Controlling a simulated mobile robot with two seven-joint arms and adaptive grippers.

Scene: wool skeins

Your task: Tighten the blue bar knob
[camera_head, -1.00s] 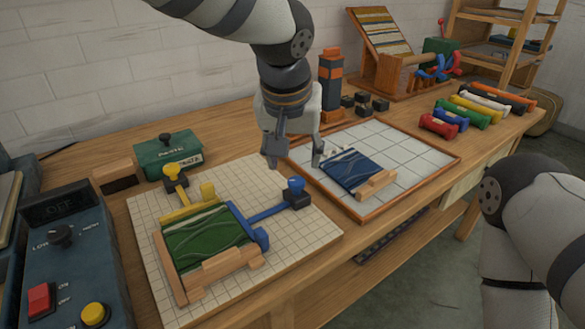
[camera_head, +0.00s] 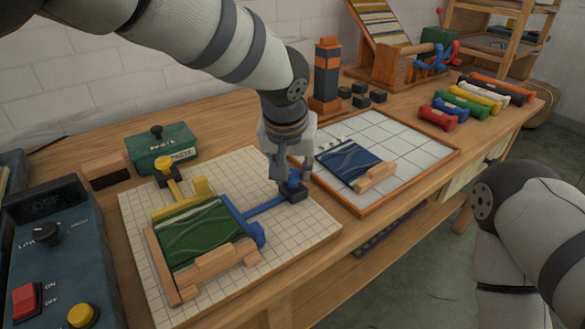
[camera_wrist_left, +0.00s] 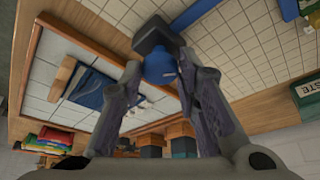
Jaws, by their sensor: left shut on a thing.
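The blue bar knob (camera_head: 293,179) stands on a black block (camera_head: 293,194) at the right end of the blue bar (camera_head: 264,207), on the gridded white board (camera_head: 285,237). My left gripper (camera_head: 290,174) points down over the knob and is shut on it, one finger on each side. In the left wrist view the blue knob (camera_wrist_left: 160,68) sits between the two fingertips, with the black block (camera_wrist_left: 155,36) beyond it. The blue bar runs to the edge of a green knitted piece (camera_head: 198,232). My right arm shows at the right edge, its gripper out of view.
A yellow bar knob (camera_head: 165,165) and wooden bars (camera_head: 222,260) surround the green piece. A framed tile board (camera_head: 398,138) holding a blue piece (camera_head: 345,160) lies close right of the gripper. A green box (camera_head: 160,150) and control box (camera_head: 60,255) stand left.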

